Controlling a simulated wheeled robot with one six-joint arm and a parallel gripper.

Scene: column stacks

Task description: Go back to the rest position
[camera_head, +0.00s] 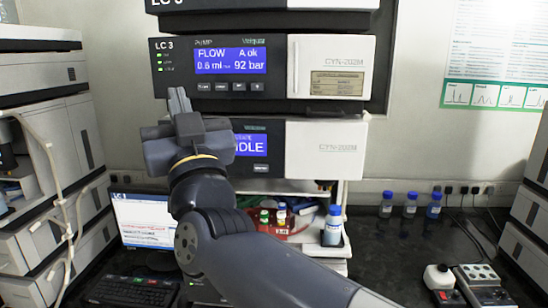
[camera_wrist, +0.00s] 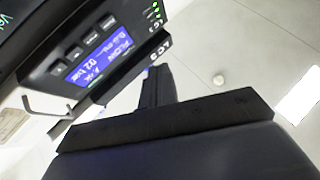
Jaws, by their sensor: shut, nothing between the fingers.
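My gripper (camera_head: 180,98) is raised in front of the left part of the LC 3 stack, with its fingers pointing up. The fingers are together and hold nothing. The arm reaches up from the lower right of the head view. The pump unit (camera_head: 275,70) reads FLOW, 0.6 ml and 92 bar in the head view. The module below it (camera_head: 325,150) is partly hidden by my gripper and arm.
A red tray (camera_head: 303,234) with small vials and a blue-capped bottle (camera_head: 333,226) stand under the stack. Several blue-capped bottles (camera_head: 410,205) line the back of the dark bench.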

